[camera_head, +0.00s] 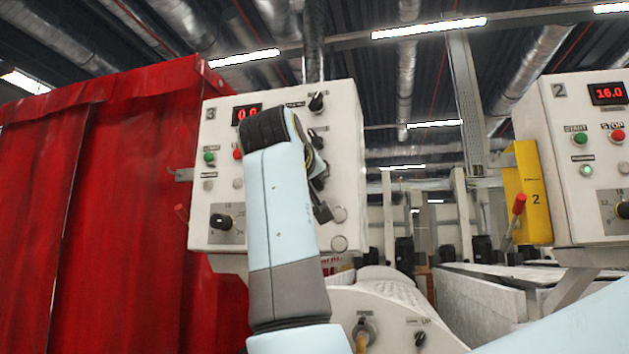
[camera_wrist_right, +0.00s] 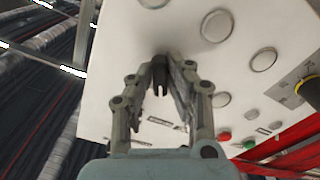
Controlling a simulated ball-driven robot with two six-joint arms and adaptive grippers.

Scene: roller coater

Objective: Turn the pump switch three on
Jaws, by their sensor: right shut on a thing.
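The white control panel marked 3 (camera_head: 222,135) stands left of centre in the head view, with its face also in the right wrist view (camera_wrist_right: 185,60). My right arm covers the panel's middle. My right gripper (camera_head: 319,182) shows partly beyond the arm, at the panel's right side. In the wrist view, the right gripper (camera_wrist_right: 163,64) is shut on a black rotary switch (camera_wrist_right: 159,77) on the panel face. I cannot read that switch's label or its setting. Another black rotary switch (camera_head: 317,102) is at the panel's top right. My left gripper is not in view.
A red curtain (camera_head: 95,190) hangs at the left of panel 3. A second panel marked 2 (camera_head: 565,150) and a yellow bracket (camera_head: 528,190) stand at the right. A red-handled lever (camera_head: 519,206) is beside the bracket. White machinery (camera_head: 395,310) lies below.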

